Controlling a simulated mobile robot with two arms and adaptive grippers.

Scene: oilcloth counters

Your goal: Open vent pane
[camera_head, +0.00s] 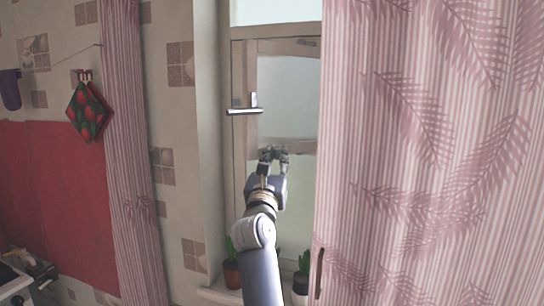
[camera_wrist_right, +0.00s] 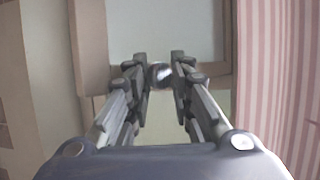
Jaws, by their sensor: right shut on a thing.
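The vent pane (camera_head: 286,97) is the small wood-framed glass in the upper part of the window, between the two curtains. Its top rail looks slanted against the window frame, but I cannot tell for sure how far ajar it stands. A metal handle (camera_head: 244,110) sits at its left side, above my gripper. My right gripper (camera_head: 273,153) is at the pane's lower rail, and its fingers are shut on a small dark, shiny round knob (camera_wrist_right: 160,74), seen between the fingertips in the wrist view. The knob is hidden in the head view. My left gripper is out of view.
A pink striped curtain (camera_head: 430,150) hangs close to the right of my arm, covering the window's right part. Another curtain (camera_head: 130,150) hangs at left. Potted plants (camera_head: 232,272) stand on the sill below my forearm. A potholder (camera_head: 88,110) hangs on the tiled wall.

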